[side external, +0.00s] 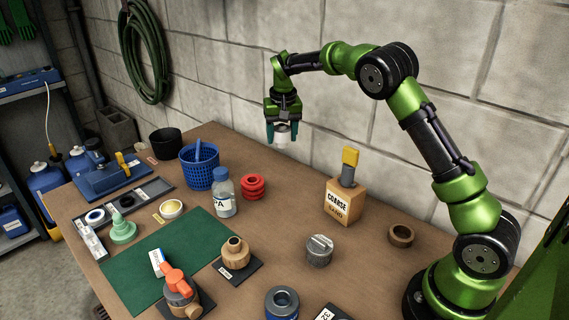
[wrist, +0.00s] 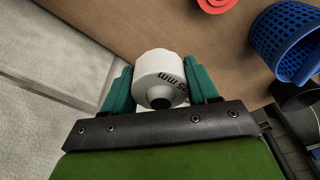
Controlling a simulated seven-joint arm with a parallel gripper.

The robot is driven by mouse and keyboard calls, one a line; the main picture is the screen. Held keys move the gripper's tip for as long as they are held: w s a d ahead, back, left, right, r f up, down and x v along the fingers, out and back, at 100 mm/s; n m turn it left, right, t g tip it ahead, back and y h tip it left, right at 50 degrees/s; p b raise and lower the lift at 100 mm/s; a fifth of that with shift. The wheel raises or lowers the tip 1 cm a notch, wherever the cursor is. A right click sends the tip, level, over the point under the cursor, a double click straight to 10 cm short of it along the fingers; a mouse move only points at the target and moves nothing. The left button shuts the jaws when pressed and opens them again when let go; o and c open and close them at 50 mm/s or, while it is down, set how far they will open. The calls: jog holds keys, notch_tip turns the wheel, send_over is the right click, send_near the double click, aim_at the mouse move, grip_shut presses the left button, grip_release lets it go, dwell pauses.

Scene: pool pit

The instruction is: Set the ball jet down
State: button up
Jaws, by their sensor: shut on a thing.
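The ball jet (wrist: 160,72) is a white, round fitting with dark lettering and a dark hole, seen close up in the wrist view. My gripper (wrist: 160,88) is shut on it, with a teal finger on each side. In the side view the white ball jet (side external: 282,136) hangs between the fingertips of my gripper (side external: 282,132), in the air near the back edge of the table (side external: 300,215). Its far side is hidden.
A red ringed part (side external: 252,186), a blue basket (side external: 200,170) and a clear bottle (side external: 224,195) stand left of and below my gripper. A block wall is close behind. Bare table lies between the red part and the block.

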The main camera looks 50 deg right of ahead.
jog(key=s+a+n, duration=0.5)
jog(key=s+a, duration=0.5)
jog(key=a, duration=0.5)
jog(key=s+f, duration=0.1)
jog(key=f, duration=0.1)
jog(key=s+a+f+n, duration=0.1)
jog(key=f, duration=0.2)
jog(key=s+f+n+y, duration=0.1)
jog(key=s+f, duration=0.1)
jog(key=f, duration=0.1)
jog(key=shift+a, duration=0.15)
jog(key=shift+f, duration=2.05)
jog(key=shift+f, duration=0.2)
jog(key=o, duration=1)
jog(key=shift+o, duration=0.2)
